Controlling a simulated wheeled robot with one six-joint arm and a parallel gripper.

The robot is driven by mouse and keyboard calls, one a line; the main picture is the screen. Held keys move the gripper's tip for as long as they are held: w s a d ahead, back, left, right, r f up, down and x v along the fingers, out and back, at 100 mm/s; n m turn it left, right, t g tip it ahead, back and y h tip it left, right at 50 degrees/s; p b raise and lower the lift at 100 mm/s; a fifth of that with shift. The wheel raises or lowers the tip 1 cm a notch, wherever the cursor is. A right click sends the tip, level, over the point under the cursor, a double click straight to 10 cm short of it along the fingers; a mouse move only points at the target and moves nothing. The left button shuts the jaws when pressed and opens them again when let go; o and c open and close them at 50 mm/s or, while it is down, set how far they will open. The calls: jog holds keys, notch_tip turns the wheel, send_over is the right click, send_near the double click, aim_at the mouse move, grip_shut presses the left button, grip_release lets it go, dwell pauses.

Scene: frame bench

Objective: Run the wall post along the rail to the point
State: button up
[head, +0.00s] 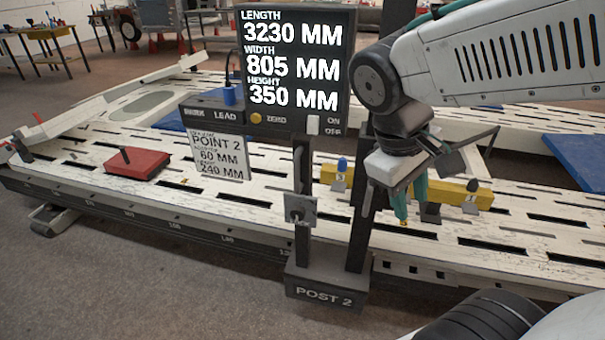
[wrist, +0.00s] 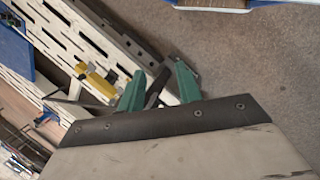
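The dark rail with number marks (head: 170,226) runs along the bench's front edge. My gripper (head: 410,200) hangs just right of the right upright, above the bench. Its teal fingers are apart in the wrist view (wrist: 158,88). A dark piece shows between or behind them; contact cannot be told.
A display (head: 295,55) reads 3230, 805 and 350 mm. A card (head: 218,157) reads POINT 2, 60 mm, 240 mm. A red block (head: 137,162) sits at left. Floor in front is clear.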

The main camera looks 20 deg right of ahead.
jog(key=w+d+f+n+g+h, duration=0.1)
jog(key=w+d+f+n+h, duration=0.15)
jog(key=w+n+h, duration=0.45)
jog(key=n+t+h, duration=0.3)
jog(key=n+t, duration=1.1)
jog(key=n, duration=0.3)
send_near(295, 179)
jog(key=x, duration=1.1)
jog(key=shift+s, duration=0.1)
jog(key=shift+c, duration=0.3)
grip_shut()
